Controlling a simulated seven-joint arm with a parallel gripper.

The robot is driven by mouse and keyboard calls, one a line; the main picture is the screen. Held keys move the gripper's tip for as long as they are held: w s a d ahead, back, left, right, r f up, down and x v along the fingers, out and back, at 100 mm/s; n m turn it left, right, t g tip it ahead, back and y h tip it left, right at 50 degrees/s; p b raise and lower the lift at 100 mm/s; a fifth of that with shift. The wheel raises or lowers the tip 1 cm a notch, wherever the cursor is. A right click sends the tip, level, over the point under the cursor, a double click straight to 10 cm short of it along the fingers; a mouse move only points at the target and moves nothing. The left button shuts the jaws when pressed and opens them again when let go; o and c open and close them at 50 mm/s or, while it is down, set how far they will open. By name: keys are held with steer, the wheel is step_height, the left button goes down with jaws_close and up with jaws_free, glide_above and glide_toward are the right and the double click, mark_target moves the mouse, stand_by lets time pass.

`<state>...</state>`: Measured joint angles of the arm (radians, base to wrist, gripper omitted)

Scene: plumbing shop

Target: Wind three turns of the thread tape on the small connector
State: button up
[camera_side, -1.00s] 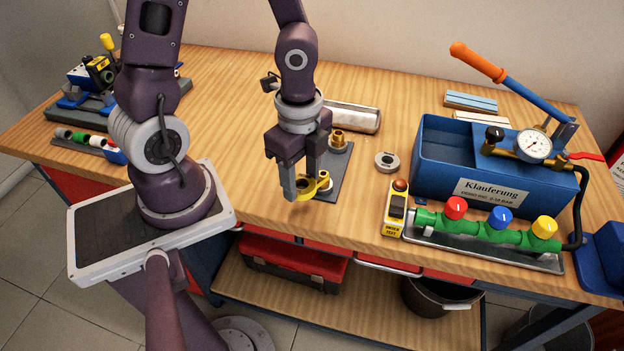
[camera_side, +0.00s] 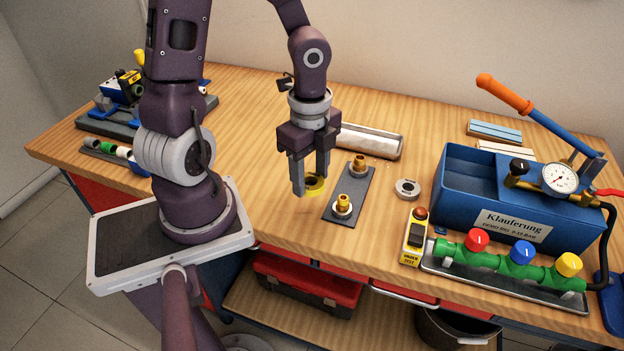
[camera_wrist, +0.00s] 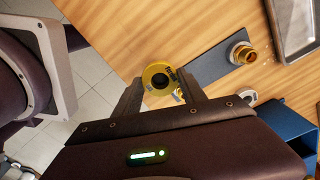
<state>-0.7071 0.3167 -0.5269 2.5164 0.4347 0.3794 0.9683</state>
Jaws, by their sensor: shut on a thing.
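The yellow roll of thread tape (camera_side: 315,187) is held between the fingertips of my gripper (camera_side: 309,184), just above the bench. It also shows between the fingers in the wrist view (camera_wrist: 158,79). Two brass connectors stand upright on a dark plate (camera_side: 350,187): a front one (camera_side: 342,203) and a back one (camera_side: 358,165). Which is the smaller is hard to tell. The tape is left of the plate, apart from both connectors. White shows around the front connector's base; I cannot tell if it is tape. In the wrist view the roll partly hides the front connector.
A grey ring (camera_side: 407,188) lies right of the plate. A metal tray (camera_side: 370,142) lies behind it. A yellow tester (camera_side: 415,238), a valve manifold (camera_side: 510,262) and a blue test pump (camera_side: 490,205) fill the right.

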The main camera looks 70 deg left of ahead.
steer(key=r, duration=0.1)
steer(key=s+r, duration=0.1)
steer(key=r, duration=0.1)
steer(key=a+r, duration=0.1)
steer(key=r, duration=0.1)
steer(key=shift+s+r, duration=0.15)
steer(key=shift+r, duration=0.05)
steer(key=shift+d+r, duration=0.1)
steer(key=shift+r, duration=0.35)
